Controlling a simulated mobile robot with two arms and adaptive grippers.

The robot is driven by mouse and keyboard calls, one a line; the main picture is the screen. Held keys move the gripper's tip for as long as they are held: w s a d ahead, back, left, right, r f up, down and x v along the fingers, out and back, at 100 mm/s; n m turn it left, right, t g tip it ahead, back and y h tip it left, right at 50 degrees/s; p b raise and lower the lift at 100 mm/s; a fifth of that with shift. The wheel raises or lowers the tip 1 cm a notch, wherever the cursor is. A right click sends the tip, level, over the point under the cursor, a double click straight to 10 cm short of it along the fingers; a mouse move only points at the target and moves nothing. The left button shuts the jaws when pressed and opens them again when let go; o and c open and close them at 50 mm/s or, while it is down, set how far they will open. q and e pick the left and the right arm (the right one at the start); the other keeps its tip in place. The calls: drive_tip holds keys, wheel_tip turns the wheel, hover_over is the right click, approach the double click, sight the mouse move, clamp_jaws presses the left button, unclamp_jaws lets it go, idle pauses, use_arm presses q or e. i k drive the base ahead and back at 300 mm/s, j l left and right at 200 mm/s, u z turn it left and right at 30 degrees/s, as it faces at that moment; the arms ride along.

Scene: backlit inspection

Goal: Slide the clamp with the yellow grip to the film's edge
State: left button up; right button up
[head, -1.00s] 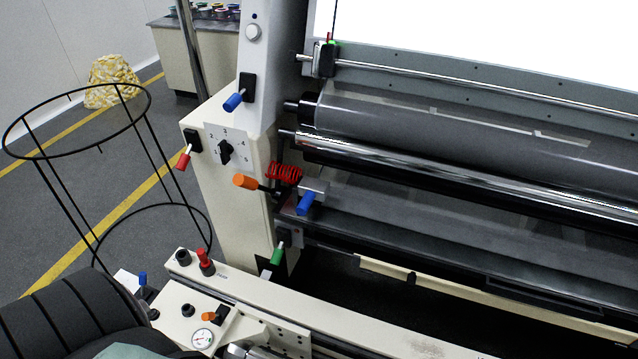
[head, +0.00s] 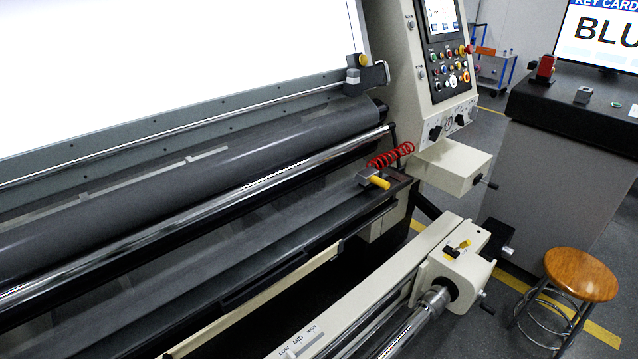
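A clamp with a yellow grip (head: 378,182) sits at the right end of the dark lower bed of the machine. Its block is grey, and a red coiled hose (head: 390,155) is just above it. A second fitting with a yellow knob (head: 363,60) is on the upper rail, at the right edge of the bright panel (head: 170,60). The grey film (head: 130,225) seems to run over the rollers and lower bed; I cannot make out its exact edge near the clamp. Neither gripper is in view.
A control panel (head: 445,50) stands right of the rollers, with a beige box (head: 455,165) below it. A shaft (head: 415,318) and a beige beam (head: 345,290) cross the front. A wooden stool (head: 581,275) and a dark cabinet (head: 560,150) stand at the right.

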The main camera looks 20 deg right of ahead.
sight(370, 174)
drive_tip(key=z, duration=0.95)
